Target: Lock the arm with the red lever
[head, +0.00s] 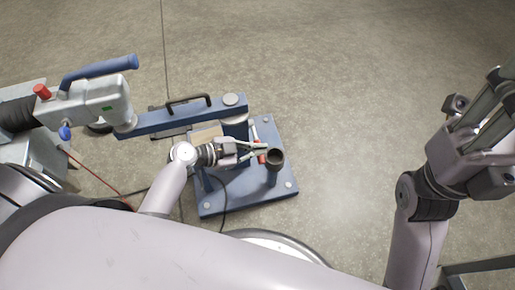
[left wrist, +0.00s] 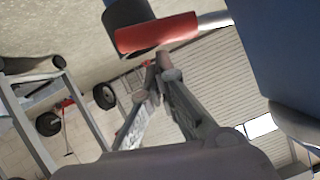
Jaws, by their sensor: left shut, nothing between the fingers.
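The blue arm (head: 185,116) reaches across the blue base plate (head: 286,187) in the head view. A red lever (head: 262,159) shows in part beside a dark round post (head: 275,158). The red lever (left wrist: 157,33) is large in the left wrist view, just beyond the fingertips, next to a dark cylinder (left wrist: 127,12). My left gripper (head: 264,147) is shut and empty, its tips close to the lever and post; contact cannot be told. It also shows in the left wrist view (left wrist: 160,70). My right gripper (head: 500,96) is open and empty at the far right.
A grey machine with a blue handle (head: 98,70) and a red knob (head: 42,91) stands at the left. A black handle (head: 188,99) rises by the blue arm. A cable crosses the floor at lower left. The floor (head: 360,110) between frame and right gripper is clear.

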